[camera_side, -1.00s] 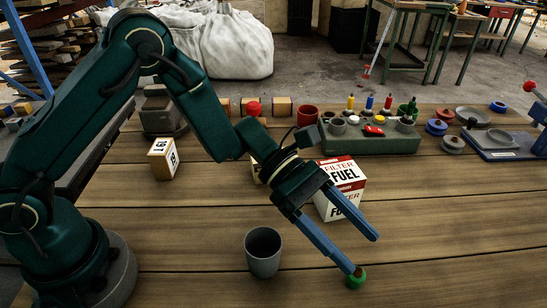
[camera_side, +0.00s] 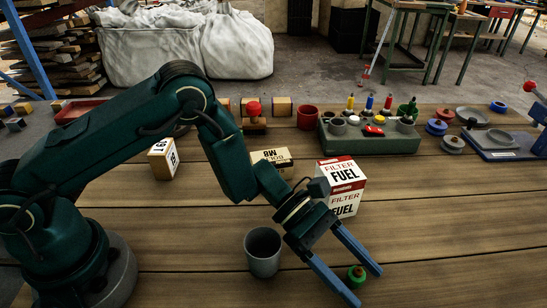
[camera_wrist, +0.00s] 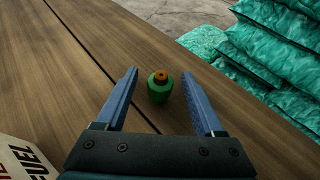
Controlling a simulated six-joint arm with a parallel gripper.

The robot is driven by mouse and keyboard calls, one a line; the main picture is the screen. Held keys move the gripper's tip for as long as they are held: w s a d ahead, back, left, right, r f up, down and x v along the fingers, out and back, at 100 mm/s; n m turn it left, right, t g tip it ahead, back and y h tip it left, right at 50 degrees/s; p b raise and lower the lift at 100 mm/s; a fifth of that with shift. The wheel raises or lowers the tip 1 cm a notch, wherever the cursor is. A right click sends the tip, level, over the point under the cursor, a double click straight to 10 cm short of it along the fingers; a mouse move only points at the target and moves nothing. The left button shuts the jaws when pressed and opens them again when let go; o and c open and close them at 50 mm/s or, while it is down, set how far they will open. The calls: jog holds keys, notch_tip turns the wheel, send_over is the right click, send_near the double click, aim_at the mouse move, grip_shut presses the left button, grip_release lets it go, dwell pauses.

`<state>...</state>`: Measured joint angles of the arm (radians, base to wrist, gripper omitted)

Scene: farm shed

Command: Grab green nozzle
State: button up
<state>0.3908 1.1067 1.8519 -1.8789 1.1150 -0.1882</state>
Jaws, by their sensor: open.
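The green nozzle (camera_side: 356,276) is a small green piece with an orange top, upright on the wooden table near its front edge. In the wrist view the nozzle (camera_wrist: 159,87) lies between the two blue fingers, apart from both. My gripper (camera_side: 368,288) is open and empty, low over the table, with one finger on each side of the nozzle. In the wrist view my gripper (camera_wrist: 162,74) shows a gap on each side of the nozzle.
A grey cup (camera_side: 263,252) stands left of my gripper. The fuel filter boxes (camera_side: 342,186) stand behind it. A green tool block (camera_side: 370,139) with several small parts is farther back. The table right of the nozzle is clear.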

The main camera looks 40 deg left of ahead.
grip_shut()
jog(key=shift+r, duration=0.1)
